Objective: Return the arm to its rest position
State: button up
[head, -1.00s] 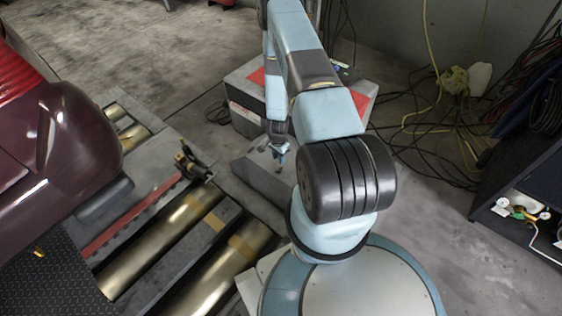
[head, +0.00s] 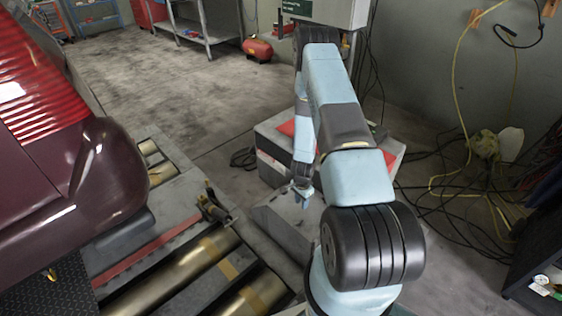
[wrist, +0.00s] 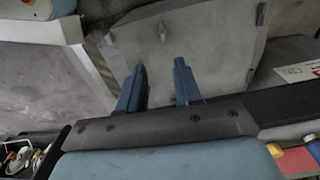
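My gripper (head: 303,193) hangs at the end of my bent arm, in the middle of the head view, above a grey ramp-like block (head: 285,222) beside the rollers. In the wrist view my gripper (wrist: 160,82) shows two blue fingers standing apart with nothing between them. The grey surface lies beyond the fingertips. My arm rises from my base at the lower right and folds down at its far end.
A dark red car (head: 60,170) stands on the left beside metal rollers (head: 180,275). A white and red box (head: 270,150) stands behind my gripper. Cables (head: 450,190) lie on the floor at right, near a dark cabinet (head: 535,255). Open floor (head: 170,95) lies at the back left.

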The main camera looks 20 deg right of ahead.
jog(key=w+a+r+n+t, duration=0.1)
jog(key=w+r+n, duration=0.15)
jog(key=r, duration=0.75)
jog(key=w+a+r+n+t, duration=0.15)
jog(key=w+r, duration=0.25)
jog(key=r, duration=0.7)
jog(key=s+a+r+n, duration=0.1)
jog(key=a+r+n, duration=0.15)
jog(key=r, duration=0.85)
jog(key=s+a+r+n, duration=0.1)
jog(key=a+r, duration=0.2)
jog(key=r, duration=0.7)
jog(key=s+a+r+n+t, duration=0.1)
jog(key=s+a+r+n, duration=0.1)
jog(key=s+r, duration=0.55)
jog(key=s+a+r+n+t, duration=0.15)
jog(key=s+r, duration=0.35)
jog(key=r, duration=0.5)
jog(key=s+a+r+n, duration=0.1)
jog(key=s+r, duration=0.2)
jog(key=s, duration=0.4)
jog(key=s+a+r+n, duration=0.1)
jog(key=s+r, duration=0.3)
jog(key=s, duration=0.4)
jog(key=shift+s+r+n+t, duration=0.15)
jog(key=shift+s+n+t, duration=0.15)
jog(key=shift+n, duration=0.4)
jog(key=shift+o, duration=0.5)
